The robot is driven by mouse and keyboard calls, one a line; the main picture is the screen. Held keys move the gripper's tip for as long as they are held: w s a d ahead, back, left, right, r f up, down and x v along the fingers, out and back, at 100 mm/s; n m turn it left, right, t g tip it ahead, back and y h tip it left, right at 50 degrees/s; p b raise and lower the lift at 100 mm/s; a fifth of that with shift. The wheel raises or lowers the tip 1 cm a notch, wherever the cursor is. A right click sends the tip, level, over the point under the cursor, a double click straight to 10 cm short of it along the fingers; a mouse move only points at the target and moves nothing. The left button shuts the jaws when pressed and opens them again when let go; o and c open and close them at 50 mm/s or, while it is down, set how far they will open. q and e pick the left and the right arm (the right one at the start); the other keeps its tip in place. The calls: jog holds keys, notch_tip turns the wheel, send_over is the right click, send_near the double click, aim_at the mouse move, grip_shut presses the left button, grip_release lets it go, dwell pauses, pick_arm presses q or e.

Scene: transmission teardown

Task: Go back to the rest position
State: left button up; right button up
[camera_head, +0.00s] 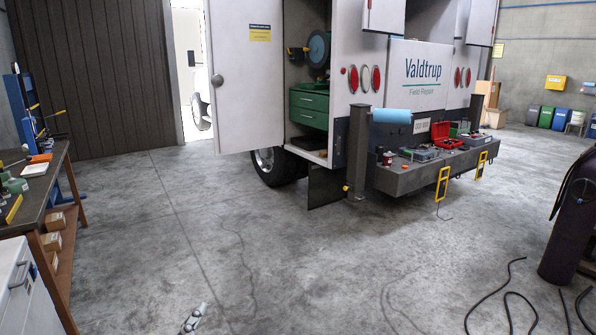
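A small grey metallic part (194,319) shows at the bottom edge, left of the middle, above the concrete floor. It looks like the tip of my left gripper; most of it is cut off by the picture's edge. I cannot tell whether its fingers are open or shut, and I see nothing held in it. My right gripper is not in view.
A white service truck (424,75) stands ahead with its rear door (246,75) swung open and a bumper bench (425,170) of tools. A workbench (40,190) and white cabinet (25,290) stand left. A dark cylinder (572,225) and cables (507,292) are right. The middle floor is clear.

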pick_arm(q)
jog(key=s+a+f+n+g+y, duration=0.2)
jog(key=s+a+f+n+g, duration=0.3)
jog(key=f, duration=0.5)
jog(key=s+a+f+n+g+h, duration=0.1)
jog(key=s+f+g, duration=0.35)
jog(key=s, duration=0.65)
jog(key=s+a+f+g, duration=0.1)
jog(key=s+f+g, duration=0.4)
jog(key=s, duration=0.6)
jog(key=s+f+b+x, duration=0.1)
jog(key=s+b+x, duration=0.15)
jog(key=x, duration=1.25)
jog(key=s+a+f+b+x, duration=0.1)
jog(key=s+x, duration=0.3)
jog(key=x, duration=1)
jog(key=s+a+f+g+b, duration=0.1)
jog(key=s+f+b, duration=0.1)
jog(key=s+f, duration=0.7)
jog(key=s+a+f+b, duration=0.1)
jog(key=s+f+b, duration=0.1)
jog(key=s+f, duration=0.7)
notch_tip(320, 180, down, 3)
jog(key=shift+a+r+g, duration=0.15)
jog(key=shift+a+g, duration=0.1)
jog(key=shift+g, duration=0.1)
